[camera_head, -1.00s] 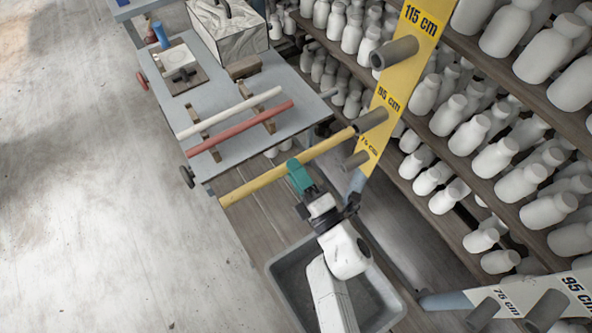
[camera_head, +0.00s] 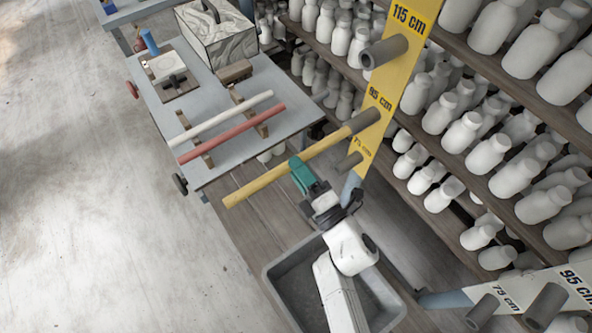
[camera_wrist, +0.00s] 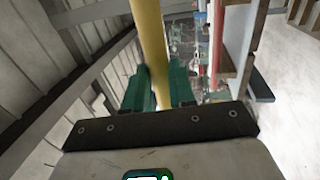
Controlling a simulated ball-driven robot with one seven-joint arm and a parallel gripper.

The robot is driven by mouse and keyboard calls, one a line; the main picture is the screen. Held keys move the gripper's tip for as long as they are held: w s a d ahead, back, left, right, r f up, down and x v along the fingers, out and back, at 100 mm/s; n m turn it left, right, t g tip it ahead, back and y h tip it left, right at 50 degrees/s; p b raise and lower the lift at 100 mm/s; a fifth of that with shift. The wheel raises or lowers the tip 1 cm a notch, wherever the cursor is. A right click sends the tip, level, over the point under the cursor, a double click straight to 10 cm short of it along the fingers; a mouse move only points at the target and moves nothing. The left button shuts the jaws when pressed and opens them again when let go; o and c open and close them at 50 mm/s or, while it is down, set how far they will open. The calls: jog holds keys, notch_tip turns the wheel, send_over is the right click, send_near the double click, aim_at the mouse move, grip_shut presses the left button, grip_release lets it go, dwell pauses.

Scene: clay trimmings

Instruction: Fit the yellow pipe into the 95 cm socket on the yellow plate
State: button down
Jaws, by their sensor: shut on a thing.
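The yellow pipe (camera_head: 260,183) is long and tilted, its right end at the mouth of the grey 95 cm socket (camera_head: 363,121) on the yellow plate (camera_head: 393,80). The end looks lined up with the socket and seems to touch or enter it; how deep, I cannot tell. My gripper (camera_head: 300,169), with teal fingers, is shut on the pipe near its middle. In the wrist view the pipe (camera_wrist: 150,40) runs between the teal fingers and away from the camera.
The 115 cm socket (camera_head: 384,51) is above and the 75 cm socket (camera_head: 349,163) below. A cart (camera_head: 225,145) carries a white pipe (camera_head: 222,118) and a red pipe (camera_head: 232,133). A grey bin (camera_head: 283,288) lies under my arm. Shelves of white bottles stand right. Open floor lies left.

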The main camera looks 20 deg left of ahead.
jog(key=w+d+b, duration=0.2)
jog(key=w+d, duration=0.2)
jog(key=w, duration=0.2)
jog(key=shift+w+b, duration=0.3)
jog(key=shift+b, duration=0.1)
dwell(2.4)
jog(key=c, duration=0.9)
grip_release()
jog(key=shift+o, duration=0.2)
jog(key=p+v, duration=0.1)
jog(key=v, duration=0.9)
jog(key=shift+s+d, duration=0.15)
jog(key=shift+d, duration=0.15)
